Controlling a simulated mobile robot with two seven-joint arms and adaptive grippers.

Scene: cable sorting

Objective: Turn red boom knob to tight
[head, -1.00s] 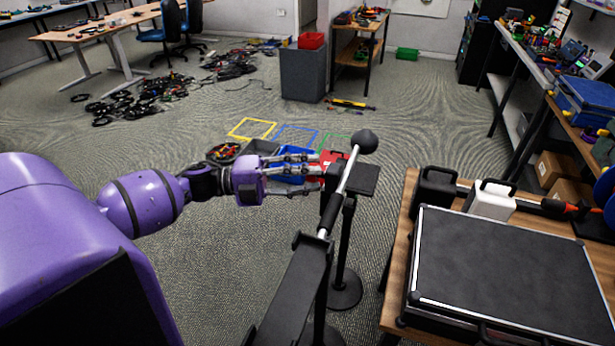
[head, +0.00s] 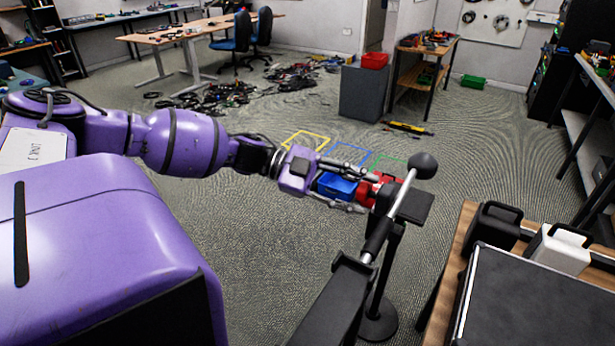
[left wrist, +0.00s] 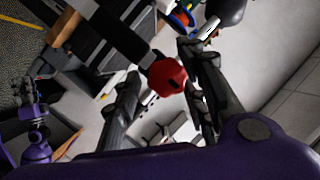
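The red boom knob (left wrist: 167,77) is a faceted red cap on a dark shaft in the left wrist view. The boom stand (head: 385,265) is black, with a silver rod tilted up to a black ball (head: 424,165). My left gripper (head: 368,193) reaches the stand's clamp from the left. In the left wrist view its fingers (left wrist: 160,75) are spread, with the knob showing between them, nearer the right finger. Contact cannot be told. A small purple arm at the left of that view appears to be my right arm; its gripper (left wrist: 30,92) is too small to read.
A blue bin (head: 336,186) and a red bin, partly hidden, lie beyond my left gripper. A wooden table at right holds a black case (head: 545,300) and a white case (head: 558,248). Cables (head: 225,98) lie on the far floor. Open floor lies left of the stand.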

